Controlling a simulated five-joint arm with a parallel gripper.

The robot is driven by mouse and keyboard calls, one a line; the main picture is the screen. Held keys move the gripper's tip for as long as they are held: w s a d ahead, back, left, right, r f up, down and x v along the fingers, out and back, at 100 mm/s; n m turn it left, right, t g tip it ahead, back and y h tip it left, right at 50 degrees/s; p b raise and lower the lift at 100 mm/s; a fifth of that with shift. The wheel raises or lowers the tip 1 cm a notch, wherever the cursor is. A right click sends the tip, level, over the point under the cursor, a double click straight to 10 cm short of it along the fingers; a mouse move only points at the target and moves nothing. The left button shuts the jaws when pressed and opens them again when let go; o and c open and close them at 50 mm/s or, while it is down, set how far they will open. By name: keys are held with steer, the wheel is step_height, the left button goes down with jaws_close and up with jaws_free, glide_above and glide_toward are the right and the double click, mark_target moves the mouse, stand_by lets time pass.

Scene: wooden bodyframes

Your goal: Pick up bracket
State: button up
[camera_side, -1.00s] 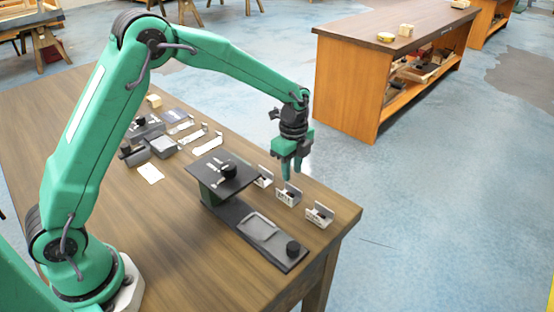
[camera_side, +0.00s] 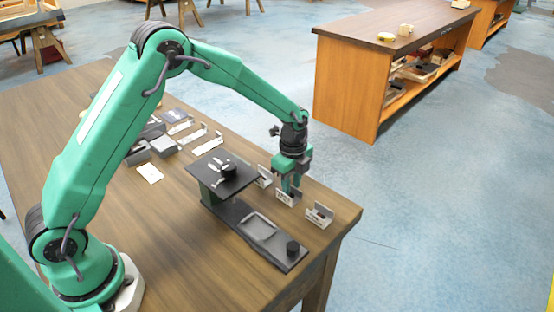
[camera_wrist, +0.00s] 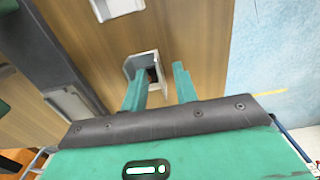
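Three small light-grey brackets stand in a row near the table's right edge: a far one (camera_side: 264,177), a middle one (camera_side: 289,197) and a near one (camera_side: 320,214). My gripper (camera_side: 291,187) points down at the middle bracket, its fingertips overlapping it in the side view. In the wrist view my gripper (camera_wrist: 158,86) is open, with a clear gap between its green fingers. A bracket (camera_wrist: 142,62) shows just beyond the fingertips, partly covered by the left finger. Whether a finger touches it I cannot tell. Another bracket (camera_wrist: 118,8) is at the top of the wrist view.
A dark fixture with a raised plate (camera_side: 228,175) and a low base (camera_side: 262,235) stands left of the brackets. Several grey and white parts (camera_side: 180,130) lie farther back on the table. The table's right edge is close beyond the brackets.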

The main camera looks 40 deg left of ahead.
jaws_close()
steer(key=shift+r, duration=0.85)
step_height(320, 180, up, 2)
steer(key=shift+r, duration=0.2)
steer(key=s+d+r, duration=0.7)
steer(key=d, duration=0.2)
steer(key=shift+s, duration=0.2)
